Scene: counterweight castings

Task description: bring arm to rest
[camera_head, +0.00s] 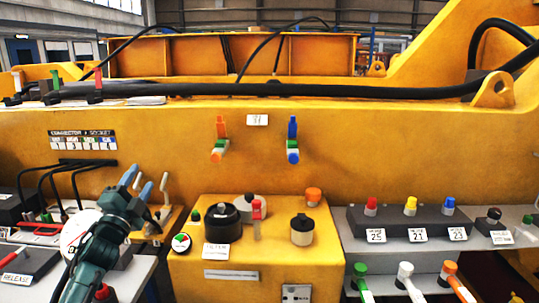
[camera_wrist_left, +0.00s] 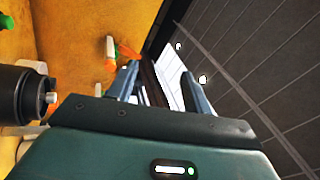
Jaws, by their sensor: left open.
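My left gripper (camera_head: 140,181) is at the left of the head view, with its arm coming up from the lower left. Its two blue fingers point upward and stand apart. In the left wrist view the fingers of my left gripper (camera_wrist_left: 160,75) are open, with nothing held between them. The gripper is in front of the yellow machine wall (camera_head: 170,140), left of the yellow control box (camera_head: 255,265). My right gripper is not in view.
An orange-and-green connector (camera_head: 219,140) and a blue-and-green one (camera_head: 292,140) are on the wall. A white-handled lever (camera_head: 164,187) stands just right of the gripper. Black cables (camera_head: 75,163) hang at left. A grey button shelf (camera_head: 440,223) is at right.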

